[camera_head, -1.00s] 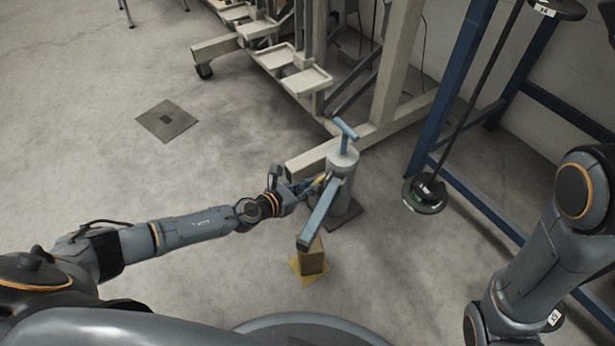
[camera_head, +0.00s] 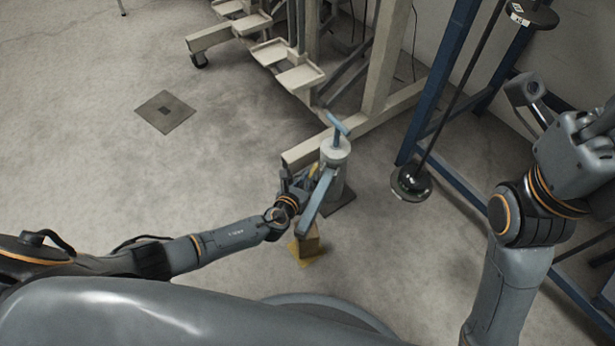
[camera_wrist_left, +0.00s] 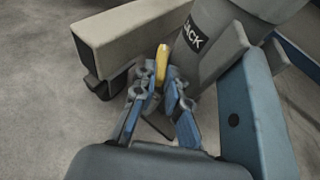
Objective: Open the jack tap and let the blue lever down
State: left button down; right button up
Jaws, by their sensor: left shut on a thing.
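The grey jack (camera_head: 336,158) stands on a dark base plate, with a blue T-handle (camera_head: 336,124) on top. Its label reads JACK in the left wrist view (camera_wrist_left: 193,36). The blue lever (camera_head: 317,203) slopes from the jack toward me, its near end above a wooden block (camera_head: 308,242). The lever also fills the right of the left wrist view (camera_wrist_left: 258,115). The yellow tap (camera_wrist_left: 162,62) sticks out low beside the jack. My left gripper (camera_head: 309,181) is at the tap, its fingers (camera_wrist_left: 161,80) shut on it. My right gripper's fingers do not show.
The block stands on a yellow pad (camera_head: 300,259). A beige frame beam (camera_head: 300,156) lies close behind the jack. A weight disc (camera_head: 411,184) on a rod and a blue rack (camera_head: 437,80) stand to the right. The floor at left is clear around a square plate (camera_head: 165,112).

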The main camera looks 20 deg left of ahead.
pick_arm(q)
jog(key=c, duration=1.4)
grip_release()
jog(key=shift+o, duration=0.2)
jog(key=v, duration=1.2)
jog(key=shift+f, duration=0.1)
